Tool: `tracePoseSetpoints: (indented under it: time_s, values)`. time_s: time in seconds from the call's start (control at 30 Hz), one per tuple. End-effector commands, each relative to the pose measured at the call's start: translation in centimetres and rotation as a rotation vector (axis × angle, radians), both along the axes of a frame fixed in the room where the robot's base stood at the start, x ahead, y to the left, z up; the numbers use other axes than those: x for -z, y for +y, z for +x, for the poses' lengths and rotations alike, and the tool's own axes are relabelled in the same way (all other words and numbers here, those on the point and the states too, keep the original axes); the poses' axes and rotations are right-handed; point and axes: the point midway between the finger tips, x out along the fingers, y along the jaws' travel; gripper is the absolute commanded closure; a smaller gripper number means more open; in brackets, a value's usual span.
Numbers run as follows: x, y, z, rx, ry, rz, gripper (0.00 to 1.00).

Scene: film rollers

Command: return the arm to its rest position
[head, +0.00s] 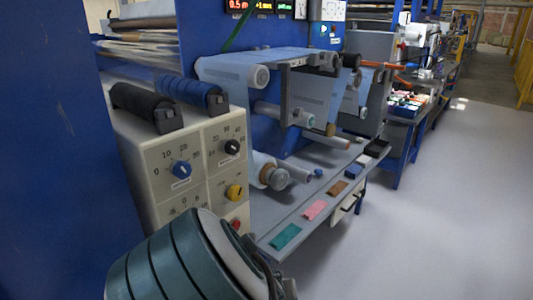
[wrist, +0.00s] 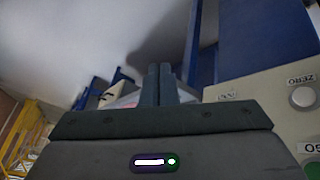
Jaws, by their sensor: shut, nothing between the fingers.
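My gripper (wrist: 158,70) shows in the wrist view, its two dark fingers side by side and touching, with nothing between them. It is in free air, with grey floor and blue frame posts beyond the fingertips. The side of a cream control box (wrist: 275,110) is close on the right of the wrist view, and I cannot tell the exact gap. In the head view, a rounded dark green and grey part of my arm (head: 185,262) fills the bottom, in front of the box's lower part. The fingers cannot be made out in the head view.
The cream control panel (head: 200,165) with knobs stands left of centre. Film rollers (head: 290,80) and a grey shelf (head: 305,190) with coloured pads are behind it. Open floor (head: 440,220) lies to the right. A yellow railing (wrist: 22,140) shows at left in the wrist view.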

Motion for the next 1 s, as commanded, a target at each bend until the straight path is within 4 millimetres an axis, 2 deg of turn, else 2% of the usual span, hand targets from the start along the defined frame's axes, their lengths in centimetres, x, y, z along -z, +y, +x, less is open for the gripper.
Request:
tracePoseSetpoints:
  time_s: [0.03,0.17,0.37,0.7,1.0]
  values:
    - [-1.1,-0.7,-0.4,0.027,0.042,0.033,1.0]
    - [-3.0,-1.8,-1.8,0.066,0.141,0.103,1.0]
    - [-7.5,-3.3,-3.6,0.093,0.244,0.21,1.0]
    - [-17.7,-6.5,-6.6,0.076,0.291,0.329,1.0]
    - [-26.7,-10.1,-10.6,0.059,0.25,0.314,1.0]
